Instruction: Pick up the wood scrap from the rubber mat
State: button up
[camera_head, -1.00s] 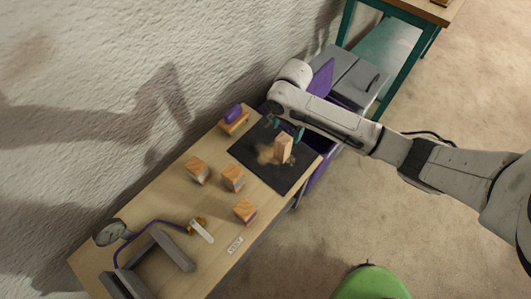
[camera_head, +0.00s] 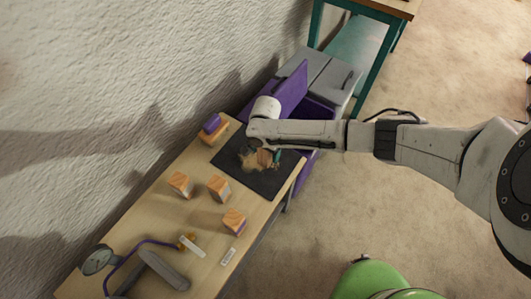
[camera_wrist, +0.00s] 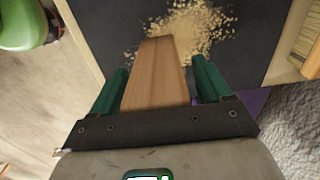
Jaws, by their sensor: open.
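The wood scrap (camera_head: 264,159) is a pale brown block standing on the black rubber mat (camera_head: 268,185), partly hidden by my arm in the head view. My gripper (camera_wrist: 160,68) is open, with one green finger on each side of the wood scrap (camera_wrist: 156,80) in the wrist view. In the head view a green fingertip shows beside the scrap, and the rest of my gripper is hidden behind my wrist.
Sawdust (camera_head: 246,161) lies on the mat beside the scrap. Wooden blocks (camera_head: 180,185), (camera_head: 219,188) and (camera_head: 235,222) stand on the bench, and a purple-topped piece (camera_head: 212,126) is at the back. A purple and grey cabinet (camera_head: 320,75) stands beyond the bench; a green stool (camera_head: 375,281) is in front.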

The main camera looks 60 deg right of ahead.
jog(key=c, duration=1.1)
jog(key=shift+r, duration=0.1)
